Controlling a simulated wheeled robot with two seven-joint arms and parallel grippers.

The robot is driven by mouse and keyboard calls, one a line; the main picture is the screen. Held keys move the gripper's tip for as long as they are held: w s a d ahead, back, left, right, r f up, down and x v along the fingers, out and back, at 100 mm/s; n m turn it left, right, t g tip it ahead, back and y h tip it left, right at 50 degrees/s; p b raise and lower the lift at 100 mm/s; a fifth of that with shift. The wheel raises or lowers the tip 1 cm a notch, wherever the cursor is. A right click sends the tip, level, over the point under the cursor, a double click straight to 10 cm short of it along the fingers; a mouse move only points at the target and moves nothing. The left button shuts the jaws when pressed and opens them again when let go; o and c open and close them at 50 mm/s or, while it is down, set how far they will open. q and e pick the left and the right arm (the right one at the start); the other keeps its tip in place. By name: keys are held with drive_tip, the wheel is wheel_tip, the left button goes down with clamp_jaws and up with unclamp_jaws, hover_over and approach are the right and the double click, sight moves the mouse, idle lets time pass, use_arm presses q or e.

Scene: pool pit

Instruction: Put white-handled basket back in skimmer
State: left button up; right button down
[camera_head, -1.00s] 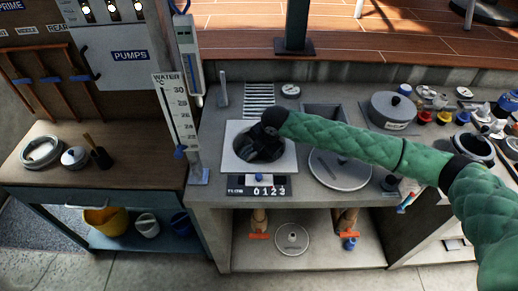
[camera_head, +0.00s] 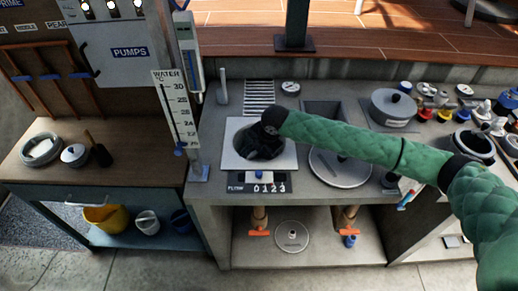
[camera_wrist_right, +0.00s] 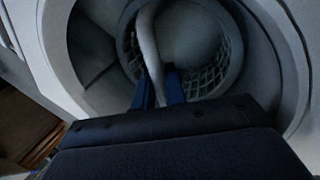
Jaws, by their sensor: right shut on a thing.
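The skimmer (camera_head: 230,158) is a pale square plate with a round well, set in the grey counter. My right gripper (camera_head: 262,150) reaches down into this well, and its dark body hides most of the opening. In the right wrist view its blue fingertips (camera_wrist_right: 160,90) are shut on the white handle (camera_wrist_right: 148,42). The handle arches over the basket (camera_wrist_right: 207,82), whose pale mesh wall shows inside the round well. My gripper's dark body hides the near part of the basket. Whether the basket is fully seated cannot be told. My left gripper is not in view.
A round grey lid (camera_head: 340,172) lies right of the skimmer. A grey pot (camera_head: 392,108) stands behind it. The upright water gauge (camera_head: 178,112) stands close on the left. A small display panel (camera_head: 262,183) is at the front edge. Bottles and fittings crowd the far right.

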drive_tip(key=shift+f, duration=0.25)
idle(0.6)
drive_tip(key=c, duration=1.2)
unclamp_jaws()
drive_tip(key=shift+r, duration=0.15)
drive_tip(key=shift+r+p, duration=2.15)
drive_tip(key=shift+r, duration=0.2)
drive_tip(key=shift+r+p, duration=1.7)
drive_tip(key=shift+r, duration=0.3)
